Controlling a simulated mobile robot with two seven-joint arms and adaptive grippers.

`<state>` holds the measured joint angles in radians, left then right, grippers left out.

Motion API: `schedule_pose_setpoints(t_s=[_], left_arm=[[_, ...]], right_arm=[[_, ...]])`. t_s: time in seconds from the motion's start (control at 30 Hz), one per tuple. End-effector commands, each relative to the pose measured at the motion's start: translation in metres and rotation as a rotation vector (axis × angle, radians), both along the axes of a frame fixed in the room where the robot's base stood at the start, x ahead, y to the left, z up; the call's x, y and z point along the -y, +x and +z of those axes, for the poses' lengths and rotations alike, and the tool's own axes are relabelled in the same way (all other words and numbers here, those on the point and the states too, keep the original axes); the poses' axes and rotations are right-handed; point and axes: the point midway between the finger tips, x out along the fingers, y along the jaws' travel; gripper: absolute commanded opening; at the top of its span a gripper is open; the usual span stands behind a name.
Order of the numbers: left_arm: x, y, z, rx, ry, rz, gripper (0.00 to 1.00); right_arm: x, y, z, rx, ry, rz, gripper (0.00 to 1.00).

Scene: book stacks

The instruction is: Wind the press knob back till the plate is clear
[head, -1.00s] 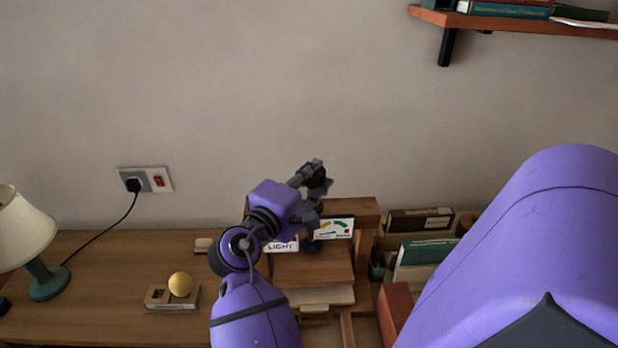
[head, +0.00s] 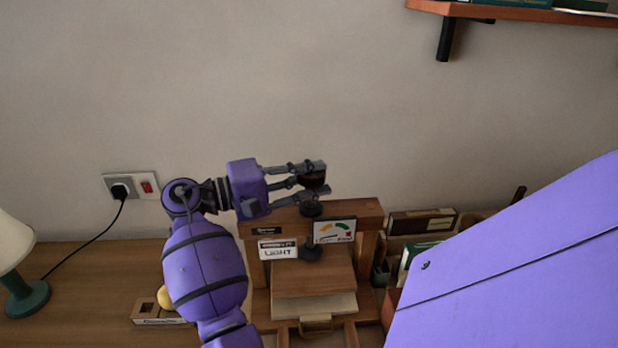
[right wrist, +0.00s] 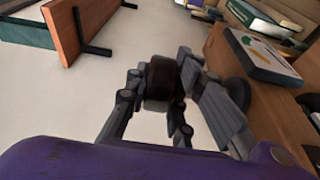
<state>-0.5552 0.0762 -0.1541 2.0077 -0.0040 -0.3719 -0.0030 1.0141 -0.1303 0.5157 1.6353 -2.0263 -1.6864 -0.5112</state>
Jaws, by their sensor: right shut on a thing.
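The wooden press stands on the desk, its crossbeam (head: 350,209) at the top. My right gripper (head: 312,176) is shut on the dark round press knob (head: 313,181) above the crossbeam. In the right wrist view the knob (right wrist: 160,82) sits between the fingers (right wrist: 160,88). Below the beam is the brown press plate (head: 313,270), with a pale stack (head: 315,304) under it. I cannot tell whether plate and stack touch. A gauge (head: 334,231) with coloured bands and a sign reading LIGHT (head: 278,250) are on the press front. My left gripper is out of view.
A lamp (head: 20,270) stands at the far left. A small wooden holder with a yellow ball (head: 165,298) lies left of the press. Books and boxes (head: 420,222) crowd its right side. A wall shelf (head: 510,12) is at upper right. My purple arm part covers the lower right.

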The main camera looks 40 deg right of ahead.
Motion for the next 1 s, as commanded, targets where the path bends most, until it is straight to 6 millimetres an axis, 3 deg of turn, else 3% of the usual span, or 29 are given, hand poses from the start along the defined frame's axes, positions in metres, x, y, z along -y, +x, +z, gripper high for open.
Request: schedule_pose_setpoints(t_s=[0.03,0.57,0.6,0.7,1.0], left_arm=[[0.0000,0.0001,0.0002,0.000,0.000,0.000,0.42],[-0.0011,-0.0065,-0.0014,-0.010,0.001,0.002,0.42],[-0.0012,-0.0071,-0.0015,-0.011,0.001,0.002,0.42],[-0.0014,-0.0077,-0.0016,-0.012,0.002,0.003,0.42],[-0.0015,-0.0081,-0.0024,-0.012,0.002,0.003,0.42]], right_arm=[[0.0017,0.0024,0.0110,0.009,-0.021,-0.004,0.00],[0.0012,0.0016,0.0130,0.013,-0.022,-0.025,0.00],[0.0011,0.0017,0.0131,0.014,-0.023,-0.025,0.27],[0.0010,0.0016,0.0121,0.013,-0.020,-0.026,0.40],[0.0007,0.0010,0.0065,0.005,-0.012,-0.027,0.40]])
